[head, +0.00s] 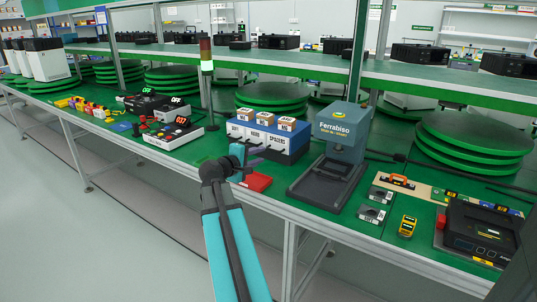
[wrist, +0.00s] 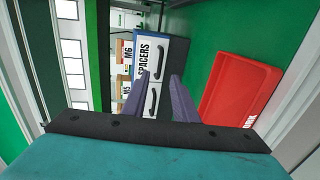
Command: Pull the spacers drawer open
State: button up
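The spacers drawer (head: 278,145) is the right-hand white front of a blue drawer unit (head: 290,157) on the green bench. It looks shut. In the wrist view the spacers drawer (wrist: 146,57) appears sideways, with its dark handle (wrist: 162,60) beyond my fingertips. A neighbouring drawer's handle (wrist: 151,100) shows lower, between the fingers. My gripper (head: 241,163) is in front of the unit, at the bench's front edge. In the wrist view my gripper (wrist: 157,82) has its two purple fingers apart with nothing between them. It appears apart from the handle.
A red tray (head: 257,182) lies on the bench just right of my gripper; the wrist view also shows this tray (wrist: 240,88). A grey-blue Ferrabiso press (head: 340,135) stands right of the drawers. Small labelled boxes (head: 265,118) stand on the unit. A control box (head: 172,134) stands to the left.

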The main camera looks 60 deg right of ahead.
aim_at(273, 150)
jog(key=x, duration=0.9)
jog(key=shift+a, duration=0.1)
grip_shut()
dwell(1.4)
